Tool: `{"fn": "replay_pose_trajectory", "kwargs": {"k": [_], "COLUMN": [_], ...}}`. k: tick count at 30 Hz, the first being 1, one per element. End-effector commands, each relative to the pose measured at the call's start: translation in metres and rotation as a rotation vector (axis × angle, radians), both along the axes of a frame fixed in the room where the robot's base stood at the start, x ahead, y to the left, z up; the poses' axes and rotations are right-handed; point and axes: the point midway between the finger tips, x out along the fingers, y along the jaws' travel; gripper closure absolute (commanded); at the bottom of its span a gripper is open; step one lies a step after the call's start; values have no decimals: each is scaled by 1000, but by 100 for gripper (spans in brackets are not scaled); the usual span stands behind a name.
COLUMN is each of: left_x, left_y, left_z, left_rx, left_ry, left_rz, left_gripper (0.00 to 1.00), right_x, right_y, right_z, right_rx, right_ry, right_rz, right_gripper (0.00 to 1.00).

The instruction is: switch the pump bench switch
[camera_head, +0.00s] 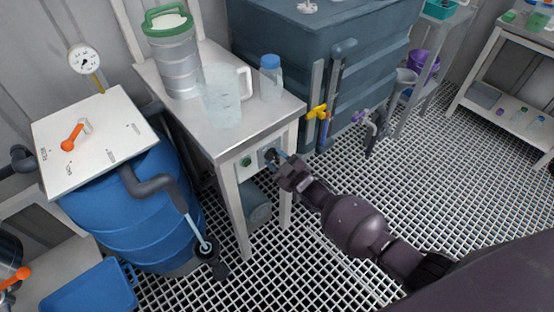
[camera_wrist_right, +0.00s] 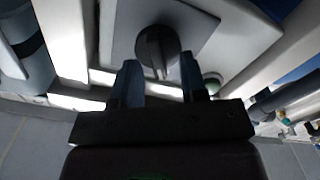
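The pump bench (camera_head: 228,140) is a white table with a steel top. Its switch is a dark rotary knob on a grey plate (camera_head: 268,156), set in the bench's front face. In the right wrist view the knob (camera_wrist_right: 157,48) lies just ahead of and between my fingertips. My right gripper (camera_head: 279,160) is at the switch in the head view, partly covering it. In the wrist view my right gripper (camera_wrist_right: 160,75) is open, one blue-grey finger to each side, with a gap around the knob. Contact cannot be told. My left gripper is not in view.
A green button (camera_head: 246,161) sits left of the switch. On the bench top stand a green-lidded canister (camera_head: 172,60), a clear jug (camera_head: 222,95) and a blue-capped bottle (camera_head: 271,78). A blue barrel (camera_head: 130,215) stands left, a dark tank (camera_head: 310,50) behind. Grated floor (camera_head: 440,170) is open at right.

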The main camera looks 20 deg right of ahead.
Motion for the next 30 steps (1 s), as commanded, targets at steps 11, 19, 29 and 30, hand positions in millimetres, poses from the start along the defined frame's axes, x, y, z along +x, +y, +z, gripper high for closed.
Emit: {"fn": "replay_pose_trajectory", "kwargs": {"k": [11, 19, 29, 30], "left_x": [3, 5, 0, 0], "left_y": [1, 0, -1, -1], "left_z": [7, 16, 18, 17], "left_rx": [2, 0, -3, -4], "left_ry": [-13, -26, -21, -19], "left_rz": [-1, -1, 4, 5], "left_gripper": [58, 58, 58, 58], "right_x": [-19, -63, -98, -100], "right_y": [-8, -24, -36, -36], "right_z": [2, 3, 1, 1], "right_rx": [0, 0, 0, 0], "right_ry": [-1, -3, -1, -1], "right_rz": [0, -1, 0, 0], "right_gripper": [61, 61, 61, 61]}}
